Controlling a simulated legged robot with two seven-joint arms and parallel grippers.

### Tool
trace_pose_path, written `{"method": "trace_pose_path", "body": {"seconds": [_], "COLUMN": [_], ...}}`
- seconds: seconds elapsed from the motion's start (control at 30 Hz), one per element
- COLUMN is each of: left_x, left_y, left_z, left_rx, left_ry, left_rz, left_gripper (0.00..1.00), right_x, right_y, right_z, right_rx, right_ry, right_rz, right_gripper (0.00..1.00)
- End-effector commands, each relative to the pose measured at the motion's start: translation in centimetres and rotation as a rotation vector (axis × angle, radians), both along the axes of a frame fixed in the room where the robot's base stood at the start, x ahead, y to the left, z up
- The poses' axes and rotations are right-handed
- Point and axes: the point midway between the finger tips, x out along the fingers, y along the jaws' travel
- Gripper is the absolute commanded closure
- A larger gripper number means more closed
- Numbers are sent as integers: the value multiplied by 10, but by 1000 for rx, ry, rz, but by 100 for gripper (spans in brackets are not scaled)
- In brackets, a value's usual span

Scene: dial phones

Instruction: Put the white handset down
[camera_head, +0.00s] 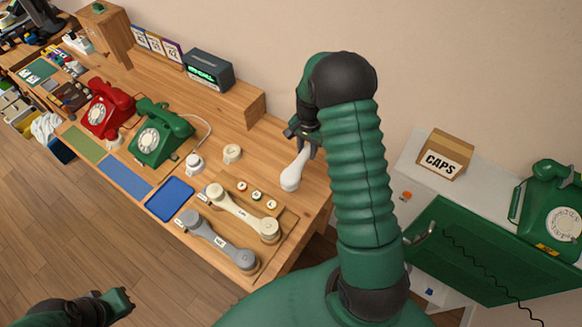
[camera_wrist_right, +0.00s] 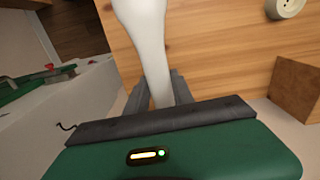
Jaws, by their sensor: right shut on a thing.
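The white handset (camera_head: 292,177) hangs from my right gripper (camera_head: 306,143) above the right end of the wooden desk (camera_head: 265,160). My right gripper is shut on it, and the handset points down and a little left. In the right wrist view the white handset (camera_wrist_right: 145,30) runs up from between the fingers (camera_wrist_right: 158,92), with its far end cut off by the frame. Whether its lower end touches the desk I cannot tell. My left gripper (camera_head: 119,302) is low at the left, away from the desk; its jaws are unclear.
A cream handset (camera_head: 240,213) and a grey handset (camera_head: 214,241) lie at the desk's front. A blue mat (camera_head: 169,200), green phone (camera_head: 158,136) and red phone (camera_head: 106,110) are further left. A green cabinet (camera_head: 480,250) stands at the right.

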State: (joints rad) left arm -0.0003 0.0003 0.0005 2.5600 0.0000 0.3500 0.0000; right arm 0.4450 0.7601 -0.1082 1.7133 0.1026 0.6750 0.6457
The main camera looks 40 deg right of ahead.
Motion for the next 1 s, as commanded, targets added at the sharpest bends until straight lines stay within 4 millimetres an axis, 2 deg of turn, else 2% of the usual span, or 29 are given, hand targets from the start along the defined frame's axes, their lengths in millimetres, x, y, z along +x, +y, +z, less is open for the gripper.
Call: {"method": "trace_pose_path", "body": {"seconds": [0.1,0.23,0.53,0.63,0.83,0.87,1.0], "left_x": [0,0,0,0,0,0,0], "left_y": [0,0,0,0,0,0,0], "left_z": [2,6,13,13,12,12,12], "left_rx": [0,0,0,0,0,0,0], "left_ry": [0,0,0,0,0,0,0], "left_rz": [0,1,1,1,1,1,1], "left_gripper": [100,100,100,100,100,100,100], "right_x": [-1,-1,-1,-1,0,-1,0], "right_y": [-8,-7,-9,-9,-9,-8,-8], "right_z": [-14,-43,-94,-103,-103,-104,-103], "right_rx": [8,9,9,8,7,7,7], "right_ry": [-8,-5,-6,-9,-8,-8,-8], "right_rz": [-44,-44,-42,-41,-40,-40,-40], "right_gripper": [100,100,100,100,100,70,52]}}
